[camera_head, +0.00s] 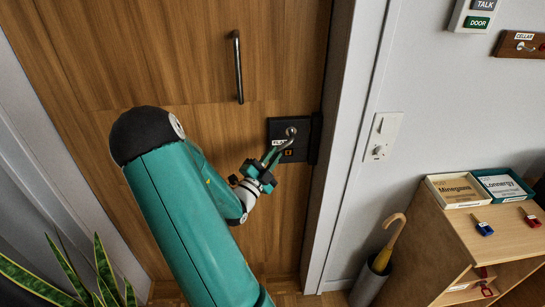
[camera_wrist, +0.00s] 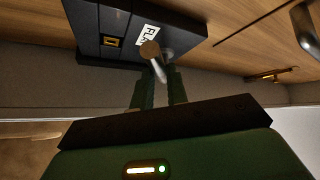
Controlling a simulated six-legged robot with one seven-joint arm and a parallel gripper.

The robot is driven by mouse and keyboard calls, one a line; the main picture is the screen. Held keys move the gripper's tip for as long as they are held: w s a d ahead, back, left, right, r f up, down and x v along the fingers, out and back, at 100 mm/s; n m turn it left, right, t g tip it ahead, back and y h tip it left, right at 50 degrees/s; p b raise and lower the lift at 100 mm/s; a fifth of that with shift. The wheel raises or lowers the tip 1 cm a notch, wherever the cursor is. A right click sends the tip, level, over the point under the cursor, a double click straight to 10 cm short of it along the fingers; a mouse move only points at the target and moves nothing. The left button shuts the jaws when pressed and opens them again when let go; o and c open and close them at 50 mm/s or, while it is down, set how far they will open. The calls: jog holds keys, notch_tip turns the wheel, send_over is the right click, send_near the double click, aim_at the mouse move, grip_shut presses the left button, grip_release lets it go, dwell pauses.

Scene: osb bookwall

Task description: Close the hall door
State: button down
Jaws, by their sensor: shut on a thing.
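The wooden hall door (camera_head: 200,60) fills the middle of the head view and appears flush in its grey frame. A vertical bar handle (camera_head: 238,66) is fixed on it. Below that handle is a black lock plate (camera_head: 295,139) with a label that is partly hidden. My gripper (camera_head: 276,155) is at the plate, shut on a small metal piece, likely a key or knob, that sticks out of the lock. In the wrist view the fingers (camera_wrist: 158,88) reach up to this metal piece (camera_wrist: 153,55) below the black plate (camera_wrist: 125,30). The exact grip is dark and hard to make out.
A wooden cabinet (camera_head: 500,235) at right carries two labelled trays (camera_head: 453,189) and small keys with blue and red tags. An umbrella (camera_head: 388,243) stands in a holder beside it. A switch plate (camera_head: 382,136) is on the wall. A plant (camera_head: 75,275) is at lower left.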

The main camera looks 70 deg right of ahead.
jog(key=shift+s, duration=0.2)
jog(key=c, duration=1.4)
grip_release()
jog(key=shift+d, duration=0.1)
jog(key=shift+c, duration=0.2)
jog(key=shift+o, duration=0.3)
jog(key=v, duration=1.3)
jog(key=shift+w+a, duration=0.2)
jog(key=shift+a, duration=0.15)
